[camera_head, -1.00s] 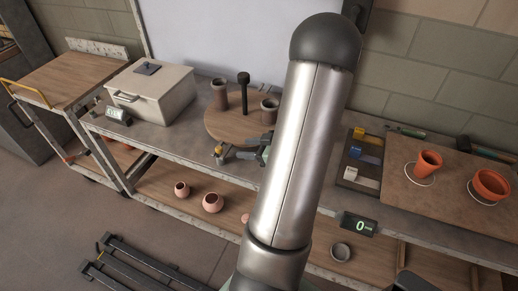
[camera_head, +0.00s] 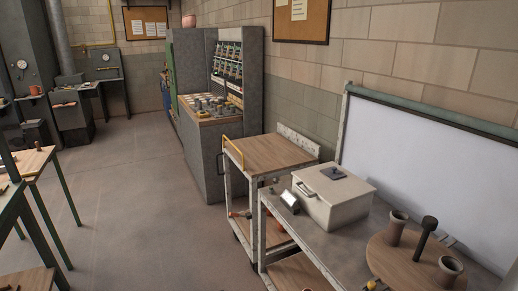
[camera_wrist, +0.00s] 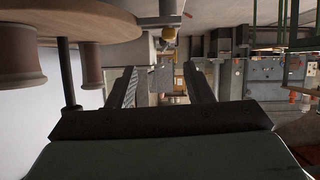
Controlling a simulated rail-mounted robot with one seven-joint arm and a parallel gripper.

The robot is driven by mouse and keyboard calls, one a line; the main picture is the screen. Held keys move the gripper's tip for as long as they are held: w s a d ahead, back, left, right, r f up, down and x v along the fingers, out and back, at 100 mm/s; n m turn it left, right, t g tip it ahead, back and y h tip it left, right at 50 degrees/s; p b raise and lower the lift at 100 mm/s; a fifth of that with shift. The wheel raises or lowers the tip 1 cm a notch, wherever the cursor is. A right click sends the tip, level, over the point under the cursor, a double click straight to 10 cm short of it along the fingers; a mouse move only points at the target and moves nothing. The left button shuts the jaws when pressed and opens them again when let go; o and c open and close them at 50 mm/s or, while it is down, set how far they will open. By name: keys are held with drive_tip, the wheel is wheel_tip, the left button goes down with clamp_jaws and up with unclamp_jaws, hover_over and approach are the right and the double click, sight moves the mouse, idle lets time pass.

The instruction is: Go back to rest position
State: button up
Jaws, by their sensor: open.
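My gripper (camera_wrist: 163,80) shows in the wrist view with its two dark fingers apart and nothing between them. That view looks upside down. The round wooden board (camera_wrist: 60,22) is at its upper left, with a brown cylindrical vessel (camera_wrist: 22,64) and a dark post (camera_wrist: 66,80) on it. My gripper appears beside the board, not touching it. In the head view the same board (camera_head: 398,262) is at the lower right, with two brown vessels (camera_head: 396,228) and a dark upright post (camera_head: 426,238). My arm is mostly out of the head view.
A grey cabinet (camera_head: 190,60) stands further back. Green-legged tables (camera_head: 72,205) are at left. The floor (camera_head: 150,200) between is clear.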

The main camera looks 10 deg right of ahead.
drive_tip(key=w+a+r+g+h, duration=0.25)
drive_tip(key=w+r+h, duration=0.25)
drive_tip(key=w, duration=0.5)
drive_tip(key=a+r+m+g+h, duration=0.2)
drive_tip(key=a+g, duration=0.1)
drive_tip(key=a, duration=0.3)
drive_tip(key=s+a+r+g+y, duration=0.1)
drive_tip(key=s+a+g+y, duration=0.1)
drive_tip(key=s+a, duration=0.5)
drive_tip(key=s+a+r+m+g+y, duration=0.1)
drive_tip(key=s+a+g, duration=0.3)
drive_tip(key=a, duration=1.2)
drive_tip(key=s+y, duration=0.1)
drive_tip(key=s, duration=0.3)
drive_tip(key=shift+s+a, duration=0.2)
drive_tip(key=shift+a, duration=0.15)
drive_tip(key=shift+g, duration=0.25)
